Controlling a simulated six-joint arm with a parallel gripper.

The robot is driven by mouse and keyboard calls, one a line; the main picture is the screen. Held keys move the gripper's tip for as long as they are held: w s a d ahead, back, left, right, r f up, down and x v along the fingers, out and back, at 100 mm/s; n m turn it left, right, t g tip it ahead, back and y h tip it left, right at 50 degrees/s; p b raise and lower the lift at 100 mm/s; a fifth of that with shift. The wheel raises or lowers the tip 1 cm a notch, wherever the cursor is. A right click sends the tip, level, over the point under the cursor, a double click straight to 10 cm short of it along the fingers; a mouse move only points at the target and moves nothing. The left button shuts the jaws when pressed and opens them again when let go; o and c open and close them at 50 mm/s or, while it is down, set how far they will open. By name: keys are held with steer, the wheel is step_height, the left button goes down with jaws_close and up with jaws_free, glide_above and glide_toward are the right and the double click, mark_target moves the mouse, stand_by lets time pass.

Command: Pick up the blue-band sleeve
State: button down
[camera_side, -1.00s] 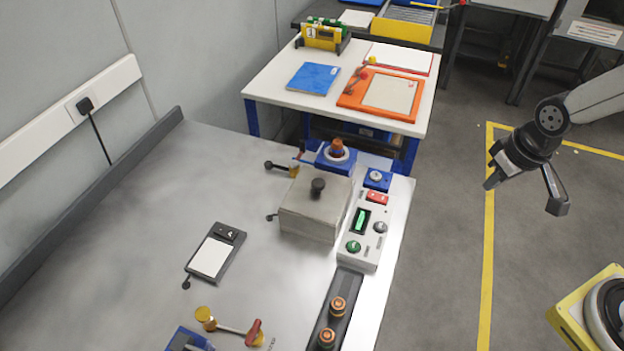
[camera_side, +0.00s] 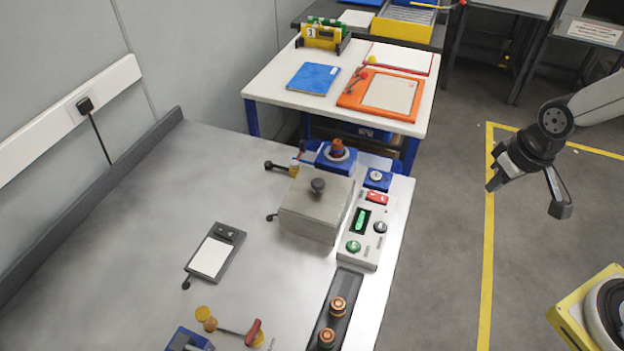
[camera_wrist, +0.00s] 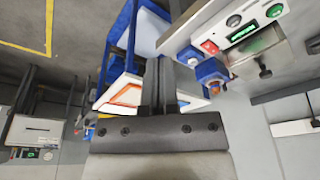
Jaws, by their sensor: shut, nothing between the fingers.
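Two copper-coloured sleeves, one farther back (camera_side: 338,305) and one nearer (camera_side: 327,338), stand upright in a dark rack (camera_side: 346,282) at the bench's front edge. A similar copper-coloured part (camera_side: 337,146) stands in a blue fixture (camera_side: 336,163) behind the grey box. I cannot make out a blue band on any of them. My gripper (camera_side: 493,184) is in the air over the floor, right of the bench and well apart from the sleeves. In the wrist view its fingers (camera_wrist: 160,75) are together and empty.
A grey lidded box (camera_side: 312,215) and a control panel (camera_side: 366,230) with a green display stand beside the rack. A white table (camera_side: 275,82) with an orange tray (camera_side: 350,101) is behind. A yellow-framed object (camera_side: 568,320) is at lower right. The floor between is clear.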

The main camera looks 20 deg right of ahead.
steer(key=shift+c, duration=1)
jaws_free()
steer(key=n+g+y, duration=0.3)
steer(key=n+y, duration=0.1)
steer(key=n, duration=1.3)
glide_toward(337, 140)
step_height(337, 140, down, 2)
steer(key=s, duration=0.1)
steer(key=shift+w+a+f+n+y, duration=0.3)
steer(key=shift+w+f+n, duration=0.1)
steer(key=shift+n, duration=0.2)
steer(key=shift+x, duration=1.3)
steer(key=shift+s+f, duration=0.1)
